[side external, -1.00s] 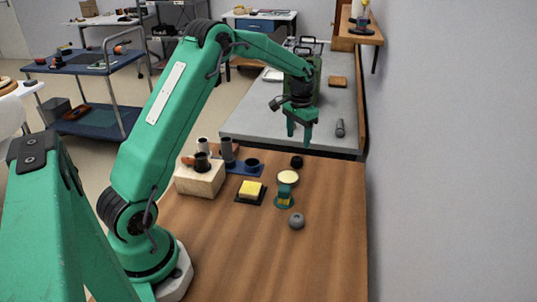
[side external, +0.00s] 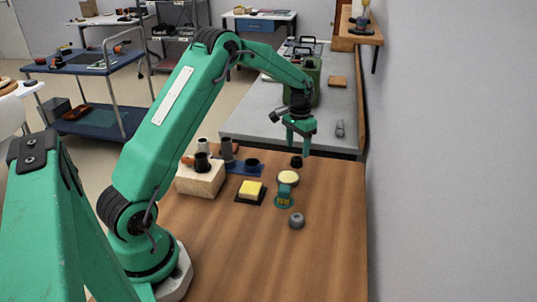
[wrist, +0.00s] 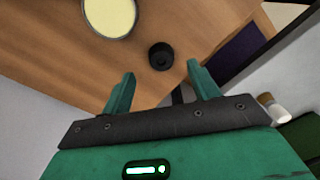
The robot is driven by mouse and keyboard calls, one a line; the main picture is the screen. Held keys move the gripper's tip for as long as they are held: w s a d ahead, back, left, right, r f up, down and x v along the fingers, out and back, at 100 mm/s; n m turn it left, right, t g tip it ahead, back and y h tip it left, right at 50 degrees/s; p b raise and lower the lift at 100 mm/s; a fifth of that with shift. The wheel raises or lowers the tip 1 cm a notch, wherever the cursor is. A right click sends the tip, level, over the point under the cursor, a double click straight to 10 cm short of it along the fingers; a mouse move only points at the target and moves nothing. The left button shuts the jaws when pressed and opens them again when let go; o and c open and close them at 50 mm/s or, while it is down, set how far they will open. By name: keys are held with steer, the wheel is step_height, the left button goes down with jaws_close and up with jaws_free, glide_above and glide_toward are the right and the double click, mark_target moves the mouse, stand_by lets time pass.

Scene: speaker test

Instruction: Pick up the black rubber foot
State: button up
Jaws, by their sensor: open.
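The black rubber foot (side external: 296,162) is a small dark cylinder on the wooden table, near its far edge. In the wrist view the foot (wrist: 161,56) shows a round top with a small central mark, a little beyond the fingertips and between their lines. My gripper (side external: 298,150) is open and empty above the foot, pointing down. Its two green fingers (wrist: 160,72) are spread apart in the wrist view. I cannot tell the exact height of the fingertips above the foot.
A round cream-topped disc (side external: 288,177) lies just in front of the foot. A wooden block (side external: 199,181) stands left. The table's right front is clear.

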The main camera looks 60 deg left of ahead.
mark_target(296, 159)
steer(key=shift+f, duration=2.35)
steer(key=shift+c, duration=0.3)
steer(key=c, duration=1)
